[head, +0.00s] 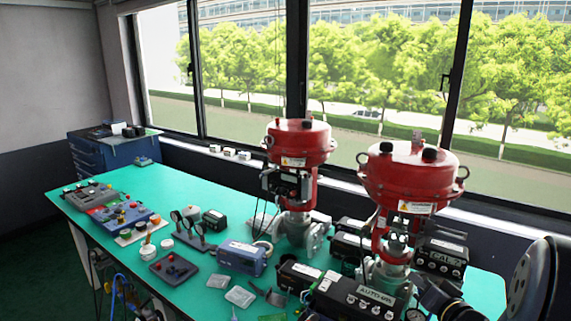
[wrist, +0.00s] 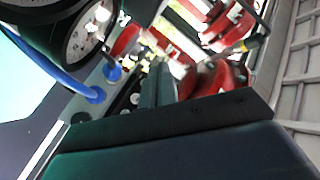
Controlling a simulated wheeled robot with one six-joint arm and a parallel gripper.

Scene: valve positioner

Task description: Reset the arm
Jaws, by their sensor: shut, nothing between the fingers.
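My gripper (wrist: 158,85) shows in the wrist view. Its two dark fingers stand close together, shut with nothing between them. Behind them, red rounded parts (wrist: 218,78) and a dark round gauge with a pale dial (wrist: 84,38) show at a tilt. The gripper's fingers do not show in the head view. There, two control valves with red actuators stand on the green table (head: 130,180): one near the middle (head: 300,145) and a larger one (head: 412,175) at the right.
Black boxes (head: 368,302) crowd around the valve bases. A blue box (head: 242,257), small gauges (head: 188,232) and control panels (head: 122,215) sit farther left. A blue cabinet (head: 112,152) stands at the back left. A blue hose (wrist: 48,72) crosses the wrist view.

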